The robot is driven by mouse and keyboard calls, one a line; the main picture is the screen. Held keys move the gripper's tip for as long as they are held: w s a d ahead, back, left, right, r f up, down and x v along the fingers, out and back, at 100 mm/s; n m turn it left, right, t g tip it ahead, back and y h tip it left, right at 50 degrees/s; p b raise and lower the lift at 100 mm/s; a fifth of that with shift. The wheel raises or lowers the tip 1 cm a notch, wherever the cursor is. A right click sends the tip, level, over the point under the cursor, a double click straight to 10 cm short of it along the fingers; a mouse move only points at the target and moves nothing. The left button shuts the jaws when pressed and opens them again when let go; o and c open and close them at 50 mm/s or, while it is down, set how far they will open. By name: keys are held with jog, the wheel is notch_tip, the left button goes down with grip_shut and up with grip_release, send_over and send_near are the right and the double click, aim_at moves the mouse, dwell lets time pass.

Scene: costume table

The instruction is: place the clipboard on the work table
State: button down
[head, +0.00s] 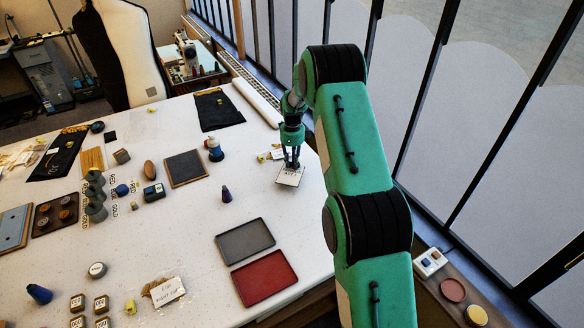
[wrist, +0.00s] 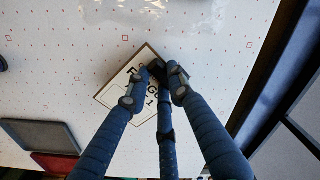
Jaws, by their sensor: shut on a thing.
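The clipboard (head: 290,177) is a small pale sheet on a thin brown board with dark lettering. It also shows in the wrist view (wrist: 112,95), turned at an angle, its lettering partly covered by my fingers. My gripper (head: 292,165) points down and is shut on the clipboard's edge; in the wrist view the fingertips (wrist: 160,72) meet at its upper right side. The clipboard is at or just above the white work table (head: 185,228), near its right edge. I cannot tell whether it touches the surface.
A grey tray (head: 245,241) and a red tray (head: 265,277) lie nearer me. Bare table lies between the clipboard and the trays.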

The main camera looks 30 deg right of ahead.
jog(key=shift+w+d, duration=0.1)
jog(key=shift+w, duration=0.25)
jog(key=shift+f, duration=0.1)
jog(key=shift+f, duration=1.7)
jog(key=shift+f, duration=0.15)
jog(key=c, duration=1.5)
grip_release()
jog(key=shift+c, duration=0.2)
notch_tip(320, 180, up, 12)
jog(key=shift+r, duration=0.2)
